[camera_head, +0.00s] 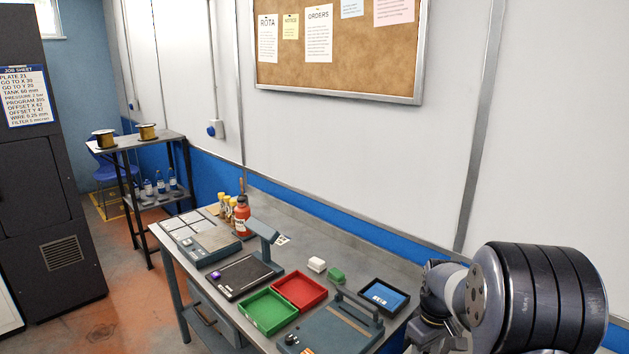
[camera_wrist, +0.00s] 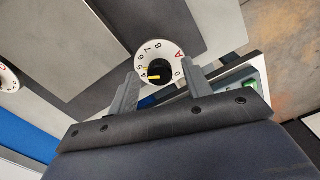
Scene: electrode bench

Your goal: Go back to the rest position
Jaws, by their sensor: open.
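In the wrist view, my gripper (camera_wrist: 160,73) is open, with its two grey fingers apart and nothing held between them. A white round dial (camera_wrist: 151,50) with black numbers shows just beyond and between the fingertips. Its black knob (camera_wrist: 162,74) has a yellow pointer on the side of the low numbers. I cannot tell whether the fingers touch the dial. In the head view, part of my arm fills the lower right, and the gripper cannot be made out there.
In the head view, the bench (camera_head: 225,338) carries a green tray (camera_head: 266,311), a red tray (camera_head: 300,290), a black tray with a blue inside (camera_head: 384,296) and a red bottle (camera_head: 241,216). A dark cabinet (camera_head: 45,170) stands left. Floor (camera_head: 130,300) between cabinet and bench is clear.

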